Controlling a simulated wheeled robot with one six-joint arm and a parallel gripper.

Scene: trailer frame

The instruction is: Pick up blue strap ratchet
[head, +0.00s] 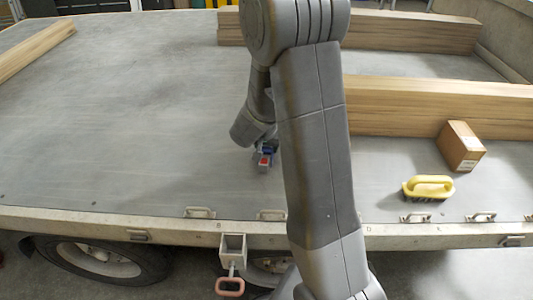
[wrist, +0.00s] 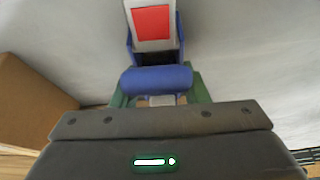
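The blue strap ratchet (head: 264,160) is on the grey trailer deck (head: 150,110), just beneath my gripper (head: 262,147). It is small and partly covered there. In the wrist view, the ratchet (wrist: 157,80) fills the upper middle, with a blue rounded bar and a light metal part bearing a red square. Green parts, which look like my gripper's fingers (wrist: 158,99), stand apart on both sides of the blue bar. The dark gripper body hides their lower parts and the ratchet's near end. I cannot tell whether the fingers touch the ratchet.
A cardboard box (head: 461,147) and a yellow-handled brush (head: 428,187) are on the deck at right. Long timber beams (head: 430,105) lie behind them. Another timber stack (head: 35,50) is at far left. The deck left of my gripper is clear.

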